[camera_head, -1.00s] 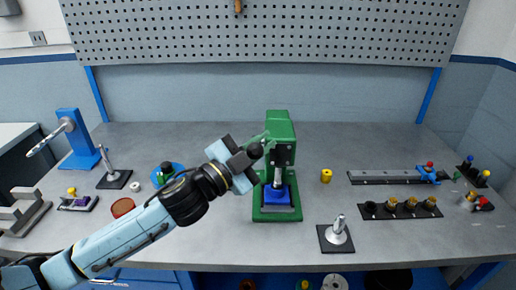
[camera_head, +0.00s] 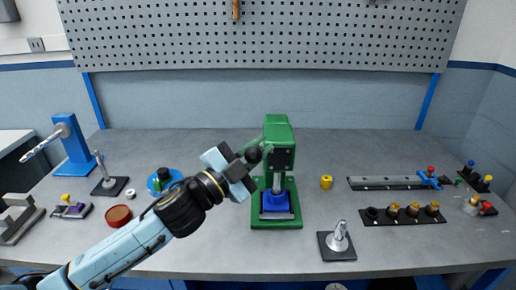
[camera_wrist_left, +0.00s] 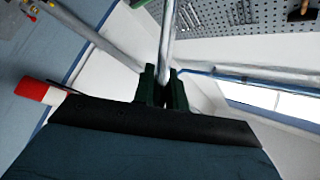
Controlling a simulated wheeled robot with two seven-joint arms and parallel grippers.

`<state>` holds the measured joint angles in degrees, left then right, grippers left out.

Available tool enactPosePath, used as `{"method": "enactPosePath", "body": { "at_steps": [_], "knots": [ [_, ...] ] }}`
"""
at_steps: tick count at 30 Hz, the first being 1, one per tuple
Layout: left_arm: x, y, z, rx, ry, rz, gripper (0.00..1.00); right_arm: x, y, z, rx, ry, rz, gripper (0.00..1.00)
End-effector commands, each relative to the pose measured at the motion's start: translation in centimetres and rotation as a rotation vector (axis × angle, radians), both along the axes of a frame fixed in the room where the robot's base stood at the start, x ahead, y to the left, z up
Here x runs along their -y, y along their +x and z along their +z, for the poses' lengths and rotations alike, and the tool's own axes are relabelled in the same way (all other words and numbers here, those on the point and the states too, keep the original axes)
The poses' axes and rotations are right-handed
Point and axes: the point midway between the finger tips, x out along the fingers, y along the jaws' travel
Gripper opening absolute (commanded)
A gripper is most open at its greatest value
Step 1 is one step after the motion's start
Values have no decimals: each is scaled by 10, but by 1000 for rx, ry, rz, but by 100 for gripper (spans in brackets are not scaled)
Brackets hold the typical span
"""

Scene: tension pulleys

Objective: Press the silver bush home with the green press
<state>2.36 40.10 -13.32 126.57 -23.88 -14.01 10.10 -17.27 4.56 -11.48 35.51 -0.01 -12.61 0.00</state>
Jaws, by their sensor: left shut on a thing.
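The green press (camera_head: 279,128) stands mid-table, with a blue block (camera_head: 275,205) on its base. A silver upright part (camera_head: 277,184) shows above the block; I cannot tell the bush from the press ram there. The press lever ends in a black knob (camera_head: 253,155) to the left of the press head. My left gripper (camera_head: 247,166) is at this lever, just left of the press. In the left wrist view its dark fingers (camera_wrist_left: 164,88) are shut around a silver rod (camera_wrist_left: 168,45). My right gripper is out of view.
A yellow bush (camera_head: 326,182) and a silver post on a black plate (camera_head: 338,241) stand right of the press. A black rack (camera_head: 403,215) and a long rail (camera_head: 388,183) lie farther right. A blue stand (camera_head: 72,145) is at far left.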

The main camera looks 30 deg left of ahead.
Motion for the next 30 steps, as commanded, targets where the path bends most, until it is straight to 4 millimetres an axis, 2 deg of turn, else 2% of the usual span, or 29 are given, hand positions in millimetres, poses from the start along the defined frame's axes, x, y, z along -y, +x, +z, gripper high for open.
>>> {"method": "enactPosePath", "body": {
  "at_steps": [1, 12, 13, 17, 25, 30],
  "knots": [
    [5, -1, -17, -36, 2, -9, 0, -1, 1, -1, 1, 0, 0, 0],
    [5, -1, -17, -36, 2, -9, 0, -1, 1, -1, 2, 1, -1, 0],
    [5, -1, -17, -36, 2, -9, 18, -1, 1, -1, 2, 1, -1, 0],
    [5, -2, -17, -36, 1, -9, 34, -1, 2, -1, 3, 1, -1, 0],
    [4, -3, -18, -38, 1, -8, 34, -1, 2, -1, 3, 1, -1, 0],
    [1, -12, -20, -36, 0, -9, 34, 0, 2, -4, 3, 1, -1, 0]
  ]
}}
